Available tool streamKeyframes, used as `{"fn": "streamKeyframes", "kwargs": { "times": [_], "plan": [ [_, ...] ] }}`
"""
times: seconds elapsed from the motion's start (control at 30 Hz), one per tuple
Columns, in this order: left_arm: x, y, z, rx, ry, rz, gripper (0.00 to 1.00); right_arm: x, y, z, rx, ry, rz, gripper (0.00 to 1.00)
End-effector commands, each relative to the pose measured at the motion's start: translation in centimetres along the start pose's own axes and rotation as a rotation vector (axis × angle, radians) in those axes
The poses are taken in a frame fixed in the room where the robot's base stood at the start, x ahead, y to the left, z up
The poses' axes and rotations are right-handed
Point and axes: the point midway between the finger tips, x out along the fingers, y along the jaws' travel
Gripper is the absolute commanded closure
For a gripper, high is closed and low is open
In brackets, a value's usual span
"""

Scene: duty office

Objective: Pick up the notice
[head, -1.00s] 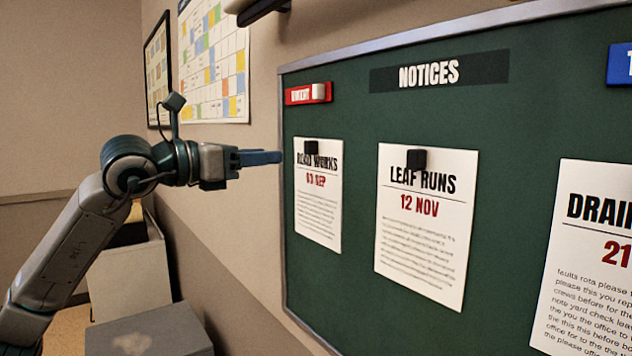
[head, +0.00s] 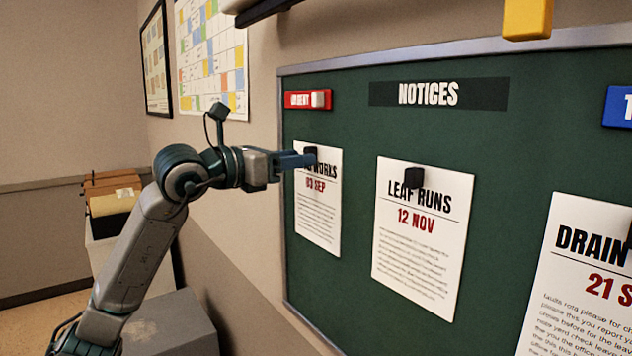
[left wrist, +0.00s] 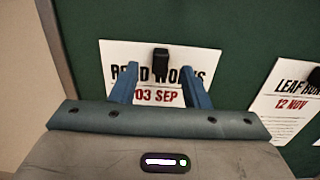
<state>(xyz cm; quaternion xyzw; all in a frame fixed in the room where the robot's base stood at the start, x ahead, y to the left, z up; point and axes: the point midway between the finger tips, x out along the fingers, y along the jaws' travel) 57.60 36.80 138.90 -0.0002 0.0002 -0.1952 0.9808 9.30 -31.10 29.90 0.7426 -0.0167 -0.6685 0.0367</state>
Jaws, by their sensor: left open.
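The road works notice (head: 318,215), a white sheet dated 03 SEP, hangs on the green notice board (head: 345,115) under a black magnet (head: 310,152). It also shows in the left wrist view (left wrist: 118,56), with its magnet (left wrist: 161,64) at the top middle. My left gripper (head: 306,160) is open at the notice's top edge. In the left wrist view its blue fingers (left wrist: 160,80) stand either side of the magnet, apart from it. Whether the fingertips touch the paper I cannot tell. My right gripper is not in view.
The leaf runs notice (head: 420,250) hangs to the right, and a drain notice (head: 580,290) further right. A red urgent label (head: 298,99) is above the road works notice. A grey box (head: 170,325) stands below my left arm.

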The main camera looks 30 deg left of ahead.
Motion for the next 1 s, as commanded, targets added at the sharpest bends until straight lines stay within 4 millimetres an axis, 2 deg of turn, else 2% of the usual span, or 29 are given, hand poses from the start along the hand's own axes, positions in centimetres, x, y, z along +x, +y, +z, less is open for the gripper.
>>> {"fn": "streamKeyframes", "kwargs": {
  "times": [0.03,0.2,0.47,0.57,0.7,1.0],
  "plan": [
    [0.6,-0.1,0.2,-0.003,-0.001,-0.003,0.58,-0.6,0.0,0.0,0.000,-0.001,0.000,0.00],
    [1.5,0.0,0.0,-0.002,0.001,-0.001,0.58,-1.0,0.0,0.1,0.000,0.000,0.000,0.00],
    [1.6,0.0,-0.1,0.000,0.001,0.001,0.58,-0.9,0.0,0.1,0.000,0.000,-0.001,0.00],
    [1.6,0.0,-0.1,0.000,0.001,0.001,0.74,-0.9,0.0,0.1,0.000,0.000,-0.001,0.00],
    [1.6,0.0,-0.1,0.000,0.001,0.000,1.00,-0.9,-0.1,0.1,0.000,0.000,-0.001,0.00],
    [1.6,0.0,0.0,0.001,0.000,0.000,1.00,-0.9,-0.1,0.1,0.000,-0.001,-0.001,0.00]
  ]
}}
